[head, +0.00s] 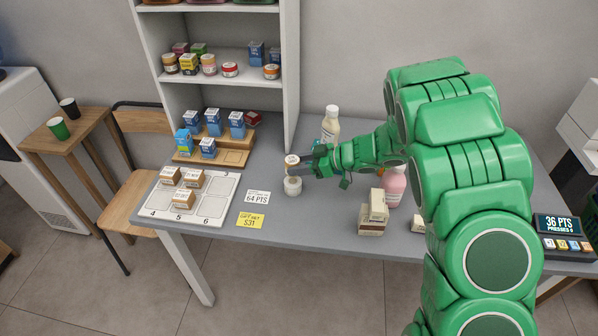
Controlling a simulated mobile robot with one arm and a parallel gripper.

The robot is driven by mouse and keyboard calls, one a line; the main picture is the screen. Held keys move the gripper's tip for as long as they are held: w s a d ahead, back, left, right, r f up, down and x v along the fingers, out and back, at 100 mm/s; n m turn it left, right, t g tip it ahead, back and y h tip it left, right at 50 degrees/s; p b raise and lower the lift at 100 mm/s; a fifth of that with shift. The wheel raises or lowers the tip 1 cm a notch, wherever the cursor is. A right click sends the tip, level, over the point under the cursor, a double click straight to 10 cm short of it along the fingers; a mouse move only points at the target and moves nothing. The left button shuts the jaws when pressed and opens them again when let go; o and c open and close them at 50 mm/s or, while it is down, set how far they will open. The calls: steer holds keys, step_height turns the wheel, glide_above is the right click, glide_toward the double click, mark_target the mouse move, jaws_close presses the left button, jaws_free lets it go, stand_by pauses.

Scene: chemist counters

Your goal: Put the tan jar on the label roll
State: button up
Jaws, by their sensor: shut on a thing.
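The tan jar (292,160), with a pale lid, is at the end of my green arm. My gripper (297,168) is shut on it, and its dark fingers hide part of the jar. The label roll (292,187) is a whitish ring lying on the grey counter, just in front of and below the jar in the head view. The jar appears upright. I cannot tell from this one view whether the jar touches the roll or hangs above and behind it.
A cream bottle (331,124) stands behind my arm and a pink bottle (394,186) beside it. Stacked boxes (373,213) are at the front. Left are a numbered tray (222,185) with boxes, a wooden stepped stand (236,157) and price cards (257,197). A shelf rises behind.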

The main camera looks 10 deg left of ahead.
steer(key=shift+f, duration=1.6)
steer(key=shift+f, duration=0.15)
steer(key=o, duration=1.1)
steer(key=shift+w, duration=0.1)
steer(key=shift+r, duration=0.2)
steer(key=shift+v, duration=1.6)
steer(key=shift+a+r, duration=0.15)
steer(key=shift+r, duration=3.3)
